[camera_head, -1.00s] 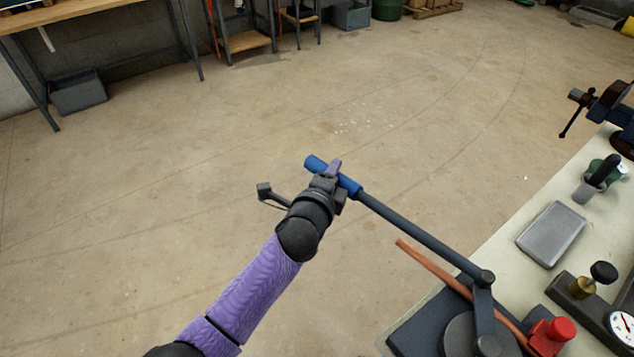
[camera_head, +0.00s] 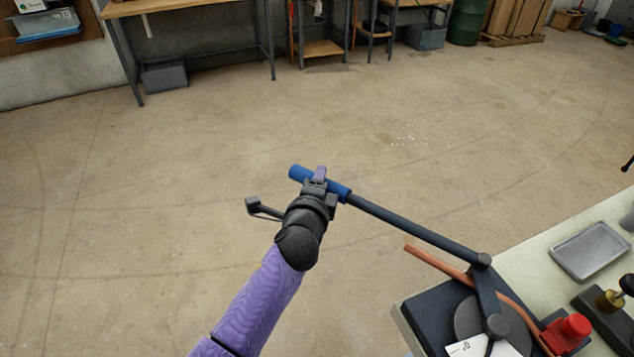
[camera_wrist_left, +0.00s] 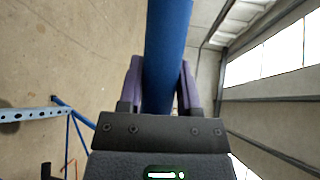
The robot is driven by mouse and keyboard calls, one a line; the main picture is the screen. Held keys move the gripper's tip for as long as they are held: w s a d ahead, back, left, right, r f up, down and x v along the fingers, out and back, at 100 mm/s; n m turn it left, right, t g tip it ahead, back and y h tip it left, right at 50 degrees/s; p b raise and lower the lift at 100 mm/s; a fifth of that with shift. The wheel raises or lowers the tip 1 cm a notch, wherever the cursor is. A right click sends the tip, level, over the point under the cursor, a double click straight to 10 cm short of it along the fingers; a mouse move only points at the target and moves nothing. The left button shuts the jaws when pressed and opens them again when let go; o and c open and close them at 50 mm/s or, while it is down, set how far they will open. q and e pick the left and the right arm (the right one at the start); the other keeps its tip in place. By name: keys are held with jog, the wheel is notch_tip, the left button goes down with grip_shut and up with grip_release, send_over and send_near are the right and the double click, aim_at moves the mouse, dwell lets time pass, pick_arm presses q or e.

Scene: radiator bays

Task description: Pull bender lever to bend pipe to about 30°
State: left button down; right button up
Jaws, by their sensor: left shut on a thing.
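My left gripper (camera_head: 319,184) is shut on the blue grip of the bender lever (camera_head: 415,227). In the left wrist view the blue grip (camera_wrist_left: 167,60) runs between the two purple fingers of the gripper (camera_wrist_left: 162,85). The lever's dark bar slopes down right to a pivot on the bender (camera_head: 470,315) at the bench corner. The copper-coloured pipe (camera_head: 440,264) lies through the bender, beside a red knob (camera_head: 575,326), and its free end sticks out to the upper left. A white dial card is partly cut off at the bottom edge. My right gripper is not in view.
The pale workbench (camera_head: 530,262) holds a grey metal tray (camera_head: 591,250) and a brass fitting with a black knob (camera_head: 610,300). Open concrete floor lies left of the bench. Wooden-topped tables (camera_head: 180,7) and a green drum (camera_head: 467,22) stand far back.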

pick_arm(q)
jog(key=shift+a+f, duration=0.1)
jog(key=shift+f, duration=0.2)
jog(key=c, duration=0.7)
grip_release()
jog(key=o, duration=0.4)
jog(key=shift+s+r, duration=0.1)
jog(key=shift+r, duration=0.05)
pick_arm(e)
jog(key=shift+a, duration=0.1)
pick_arm(q)
jog(key=shift+r, duration=0.1)
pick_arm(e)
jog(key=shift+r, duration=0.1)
pick_arm(q)
jog(key=p+v, duration=0.4)
jog(key=v, duration=0.6)
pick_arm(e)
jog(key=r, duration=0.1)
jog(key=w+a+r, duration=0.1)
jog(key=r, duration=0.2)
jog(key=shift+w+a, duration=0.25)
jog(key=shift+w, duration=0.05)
